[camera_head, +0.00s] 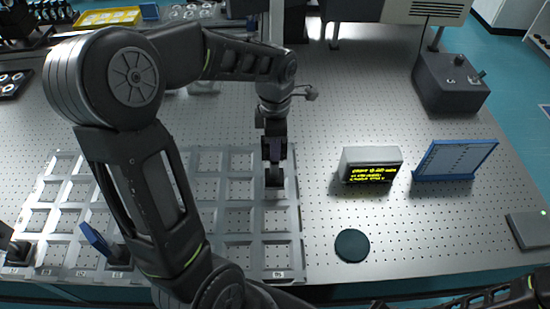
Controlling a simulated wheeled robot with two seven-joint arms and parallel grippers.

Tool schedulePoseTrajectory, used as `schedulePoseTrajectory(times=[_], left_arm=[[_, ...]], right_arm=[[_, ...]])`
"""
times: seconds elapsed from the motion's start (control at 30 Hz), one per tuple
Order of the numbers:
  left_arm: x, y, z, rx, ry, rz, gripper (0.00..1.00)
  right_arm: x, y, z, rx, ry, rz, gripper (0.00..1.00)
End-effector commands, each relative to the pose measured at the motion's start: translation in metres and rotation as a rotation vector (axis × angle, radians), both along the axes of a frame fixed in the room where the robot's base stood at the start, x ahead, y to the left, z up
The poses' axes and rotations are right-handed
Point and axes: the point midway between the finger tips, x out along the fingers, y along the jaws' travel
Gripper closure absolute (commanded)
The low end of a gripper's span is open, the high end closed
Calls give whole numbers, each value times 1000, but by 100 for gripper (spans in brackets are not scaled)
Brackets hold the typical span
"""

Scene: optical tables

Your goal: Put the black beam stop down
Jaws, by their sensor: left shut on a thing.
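My left gripper (274,158) points down over the right part of the grey compartment tray (289,215). It is shut on a small black thing, which looks like the black beam stop (274,179). Its lower end shows just below the fingers, upright, at a compartment in the right column. The fingers hide most of it, and I cannot tell whether it touches the tray floor. Only dark links of my right arm show at the bottom right; its gripper is out of view.
Right of the tray are a small display box (371,165) with yellow text, a blue-framed panel (455,159), a dark round disc (352,245) and a grey control box (450,82). A blue-plated mount (97,239) stands in the tray's left part. Perforated tabletop lies bare between.

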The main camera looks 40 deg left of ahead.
Motion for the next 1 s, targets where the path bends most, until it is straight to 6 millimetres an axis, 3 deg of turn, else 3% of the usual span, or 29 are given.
schedulePoseTrajectory(times=[0.13, 0.4, 0.83, 0.87, 1.0], left_arm=[[0, 0, -4, 0, -1, 0, 100], [0, 0, -38, 0, -1, 0, 100], [0, 0, -41, 0, -1, 0, 100], [0, 0, -41, 0, 0, 0, 80], [0, 0, -40, 0, 0, 0, 69]], right_arm=[[0, 0, -4, 1, 0, 0, 64], [3, 1, -25, 7, -9, 2, 64], [4, 2, -27, 7, -11, 3, 64], [4, 2, -26, 7, -11, 3, 64], [4, 2, -26, 7, -11, 3, 64]])
